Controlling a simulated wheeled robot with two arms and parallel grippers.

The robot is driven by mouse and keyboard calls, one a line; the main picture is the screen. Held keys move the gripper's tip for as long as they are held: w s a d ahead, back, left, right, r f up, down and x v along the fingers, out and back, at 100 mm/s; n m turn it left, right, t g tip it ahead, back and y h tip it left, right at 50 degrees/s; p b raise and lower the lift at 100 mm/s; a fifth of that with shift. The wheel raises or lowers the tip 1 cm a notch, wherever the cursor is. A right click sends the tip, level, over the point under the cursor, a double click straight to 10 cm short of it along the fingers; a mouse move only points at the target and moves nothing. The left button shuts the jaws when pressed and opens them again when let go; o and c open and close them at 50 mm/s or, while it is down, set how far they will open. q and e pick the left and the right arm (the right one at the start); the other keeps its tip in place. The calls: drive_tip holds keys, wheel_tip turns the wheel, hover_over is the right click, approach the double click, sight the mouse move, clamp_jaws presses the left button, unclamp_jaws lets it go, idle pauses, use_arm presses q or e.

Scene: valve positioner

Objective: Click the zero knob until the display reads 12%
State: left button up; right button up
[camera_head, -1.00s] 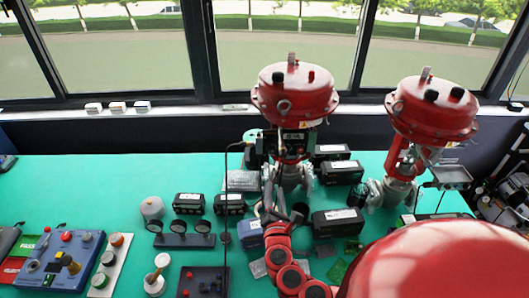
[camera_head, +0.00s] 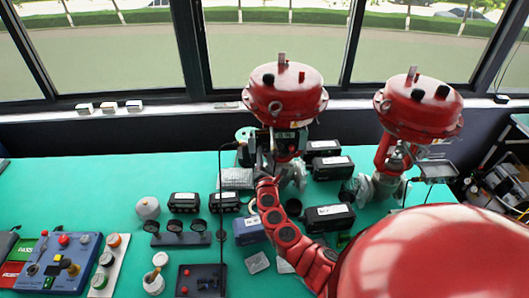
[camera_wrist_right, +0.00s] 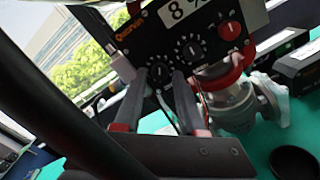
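The black valve positioner (camera_head: 287,141) sits on the front of the left red valve actuator. In the right wrist view its panel (camera_wrist_right: 180,30) is tilted. Its white display (camera_wrist_right: 184,8) is cut by the top edge and reads 8 with part of a % sign. Below it are a small dark knob (camera_wrist_right: 158,71), a middle dial (camera_wrist_right: 190,49) and a red-ringed dial (camera_wrist_right: 229,31); their labels are unreadable. My right gripper (camera_wrist_right: 159,76) has its two fingers apart, with the small knob showing between the tips; contact cannot be told. My left gripper is not in view.
A second red valve (camera_head: 418,107) stands to the right. Black boxes (camera_head: 328,218) and a gauge stand (camera_head: 180,238) are on the green table (camera_head: 90,190). A blue control box (camera_head: 66,262) is at the left. A dark vertical cable hangs beside my right gripper.

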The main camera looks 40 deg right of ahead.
drive_tip(key=shift+w+d, duration=0.35)
drive_tip(key=shift+w, duration=0.3)
clamp_jaws()
drive_tip(key=shift+f, duration=0.1)
drive_tip(key=m+b, duration=0.2)
drive_tip(key=shift+f+m+b, duration=0.15)
drive_tip(key=shift+m+b, duration=0.15)
drive_tip(key=shift+b, duration=0.05)
drive_tip(key=shift+m+b, duration=1.15)
drive_tip(key=shift+m, duration=0.45)
